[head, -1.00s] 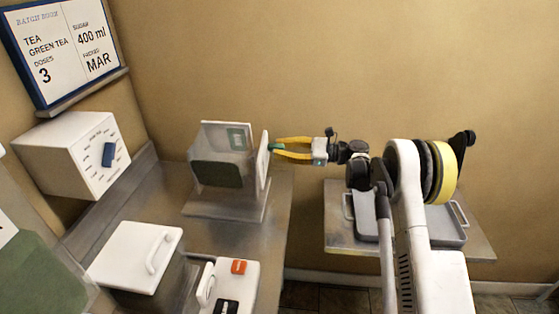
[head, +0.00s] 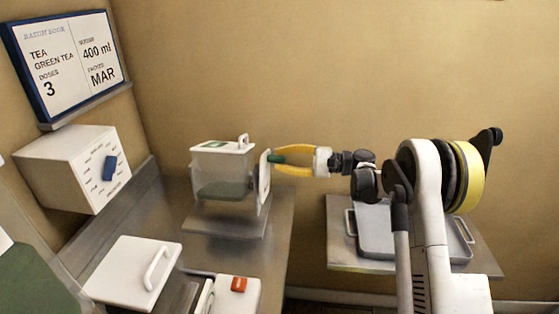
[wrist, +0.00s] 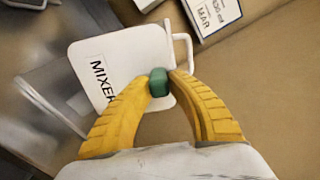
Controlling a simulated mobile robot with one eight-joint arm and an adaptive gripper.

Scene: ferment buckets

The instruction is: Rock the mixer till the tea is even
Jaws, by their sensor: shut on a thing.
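The mixer (head: 224,172) is a clear box with a white lid, held in a stand on the steel counter. It is close to upright, and dark green liquid (head: 222,190) lies in its lower part. I cannot tell from here whether the tea is even. My gripper (head: 277,158) is at the mixer's right side, its yellow fingers shut on a small green knob (wrist: 159,83). In the wrist view, the knob is in front of a white plate labelled MIXER (wrist: 102,72).
A white dial box (head: 75,165) and a batch board (head: 70,62) are at the left. A white-lidded container (head: 125,270) and a panel with an orange switch (head: 239,284) stand in front. A grey tray (head: 375,235) is on the right-hand table.

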